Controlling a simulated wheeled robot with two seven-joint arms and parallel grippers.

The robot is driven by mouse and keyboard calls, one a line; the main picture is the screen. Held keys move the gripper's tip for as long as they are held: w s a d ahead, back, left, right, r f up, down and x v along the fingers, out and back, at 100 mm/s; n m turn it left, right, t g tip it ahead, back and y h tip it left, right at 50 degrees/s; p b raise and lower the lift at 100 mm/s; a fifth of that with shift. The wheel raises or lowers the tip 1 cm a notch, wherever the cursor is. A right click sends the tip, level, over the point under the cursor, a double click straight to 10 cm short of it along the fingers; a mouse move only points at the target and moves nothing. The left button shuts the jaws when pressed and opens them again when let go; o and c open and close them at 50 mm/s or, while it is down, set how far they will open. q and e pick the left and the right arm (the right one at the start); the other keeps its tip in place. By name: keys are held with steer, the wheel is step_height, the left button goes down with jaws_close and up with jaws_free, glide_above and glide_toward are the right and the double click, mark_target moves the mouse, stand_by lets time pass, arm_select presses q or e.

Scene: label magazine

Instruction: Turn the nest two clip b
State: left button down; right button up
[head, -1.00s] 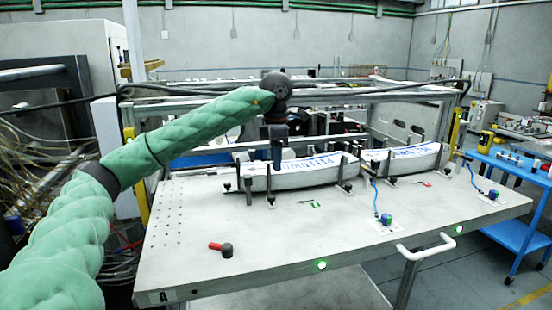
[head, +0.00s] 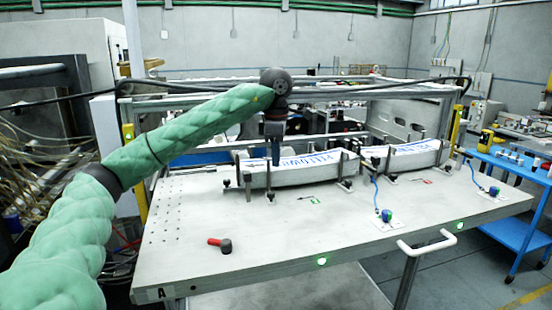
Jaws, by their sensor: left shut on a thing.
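Two long white pieces with blue lettering lie in clamping nests on the table. The left piece (head: 315,168) is in the nearer nest and the right piece (head: 415,154) is in the other. Dark upright clips stand along both nests, including a clip (head: 248,187) at the left end and another clip (head: 344,170) at the right end of the left nest. My left gripper (head: 276,162) points down at the left nest, shut at a dark clip (head: 269,184) near its left end. The fingertips are small and partly merge with it. No clip letter is readable. My right gripper is out of view.
A red-handled tool (head: 222,245) lies on the table (head: 270,270) at front left. Blue-green knobs on cords, one of them a blue knob (head: 386,216), sit at the right. A metal frame rail runs behind the nests. The front middle is clear.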

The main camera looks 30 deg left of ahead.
arm_select(q)
steer(key=shift+s+a+r+m, duration=0.1)
steer(key=shift+s+m, duration=0.3)
steer(key=shift+m, duration=2.05)
steer(key=shift+s+a+f+m, duration=0.1)
steer(key=shift+s+m, duration=0.35)
steer(key=shift+m, duration=2.05)
steer(key=shift+s+r+m, duration=0.1)
steer(key=shift+s+m, duration=0.3)
steer(key=shift+m, duration=2.05)
steer(key=c, duration=1.5)
jaws_free()
steer(key=shift+r, duration=3.9)
